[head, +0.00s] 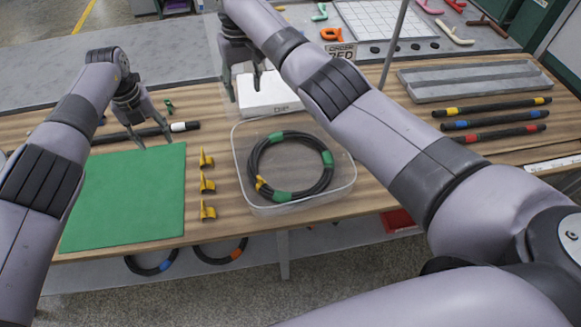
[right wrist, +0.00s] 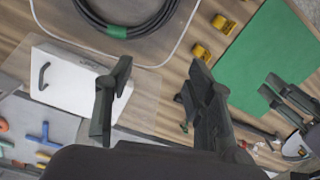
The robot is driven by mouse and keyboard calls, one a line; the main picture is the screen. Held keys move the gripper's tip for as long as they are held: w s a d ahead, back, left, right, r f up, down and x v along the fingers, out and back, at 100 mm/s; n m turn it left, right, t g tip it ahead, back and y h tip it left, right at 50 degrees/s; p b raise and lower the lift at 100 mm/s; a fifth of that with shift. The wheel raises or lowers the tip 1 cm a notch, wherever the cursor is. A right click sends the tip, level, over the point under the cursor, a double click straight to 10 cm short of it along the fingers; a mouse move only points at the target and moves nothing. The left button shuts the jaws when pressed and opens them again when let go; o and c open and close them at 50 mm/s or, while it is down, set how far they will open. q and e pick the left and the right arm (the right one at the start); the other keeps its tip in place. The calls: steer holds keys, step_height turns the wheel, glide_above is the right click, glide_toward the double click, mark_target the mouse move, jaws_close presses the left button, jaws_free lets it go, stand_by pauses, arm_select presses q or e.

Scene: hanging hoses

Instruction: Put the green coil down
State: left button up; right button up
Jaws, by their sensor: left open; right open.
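The green coil (head: 256,162), a black hose ring with green bands and a yellow clip on its lower left, lies flat in a clear shallow bin (head: 300,207). Part of it shows at the top of the right wrist view (right wrist: 150,27). My right gripper (head: 245,91) is open and empty behind the bin, beside the white box (head: 262,93); its two fingers stand apart in the right wrist view (right wrist: 157,92). My left gripper (head: 154,143) is open and empty over the back edge of the green mat (head: 125,195). Neither gripper touches the coil.
Several yellow clips (head: 207,184) stand between mat and bin. A black hose with a white band (head: 185,127) lies behind the mat. Banded black hoses (head: 495,123) and a grey tray (head: 475,80) are at right. More coils (head: 222,252) hang under the table's front edge.

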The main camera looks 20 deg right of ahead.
steer(key=r, duration=0.3)
steer(key=shift+d+r, duration=0.2)
steer(key=shift+r, duration=0.1)
stand_by(0.3)
